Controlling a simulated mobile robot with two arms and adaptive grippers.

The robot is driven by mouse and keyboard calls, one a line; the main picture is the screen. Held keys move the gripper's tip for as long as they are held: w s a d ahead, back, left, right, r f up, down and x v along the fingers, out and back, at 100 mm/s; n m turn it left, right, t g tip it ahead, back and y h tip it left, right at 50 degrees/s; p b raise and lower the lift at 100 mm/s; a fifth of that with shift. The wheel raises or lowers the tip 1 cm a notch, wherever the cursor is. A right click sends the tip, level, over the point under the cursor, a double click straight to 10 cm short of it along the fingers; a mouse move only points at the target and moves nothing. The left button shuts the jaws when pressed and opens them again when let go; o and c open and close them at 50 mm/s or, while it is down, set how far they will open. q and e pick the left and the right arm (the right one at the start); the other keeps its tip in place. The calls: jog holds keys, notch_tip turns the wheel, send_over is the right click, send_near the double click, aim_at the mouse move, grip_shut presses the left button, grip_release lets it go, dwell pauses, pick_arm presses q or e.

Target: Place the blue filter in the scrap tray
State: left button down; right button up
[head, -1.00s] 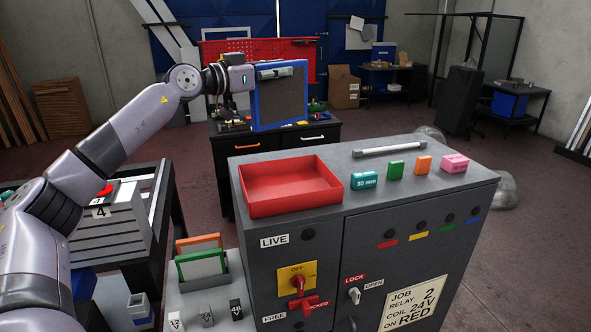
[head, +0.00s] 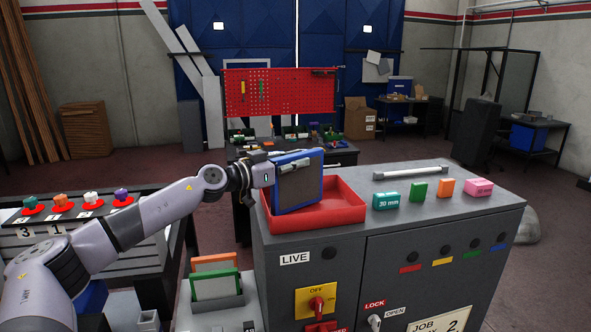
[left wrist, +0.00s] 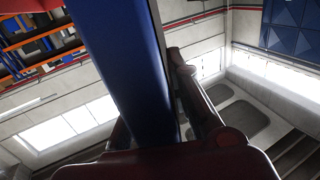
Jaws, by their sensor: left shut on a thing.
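The blue filter (head: 298,186), a blue frame around a dark grey panel, stands upright at the red scrap tray (head: 340,215) on top of the grey cabinet. Its lower edge is over the left part of the tray; I cannot tell whether it touches the floor. My left gripper (head: 268,173) is shut on the filter at its left upper side. In the left wrist view the filter's blue edge (left wrist: 128,70) runs between the fingers. My right gripper is not in view.
On the cabinet top, right of the tray, are a teal block (head: 386,201), a green block (head: 418,190), an orange block (head: 445,187), a pink block (head: 478,188) and a white bar handle (head: 410,172). Green and orange framed filters (head: 215,285) stand in a rack at front left.

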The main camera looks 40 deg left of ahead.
pick_arm(q)
jog(key=shift+w+f, duration=0.15)
jog(key=shift+f, duration=0.25)
jog(key=c, duration=1.7)
grip_release()
jog(key=shift+r, duration=0.1)
jog(key=shift+o, duration=1.1)
jog(key=b+v, duration=0.9)
jog(key=v, duration=0.3)
jog(key=shift+r+b, duration=0.2)
jog(key=shift+b, duration=0.2)
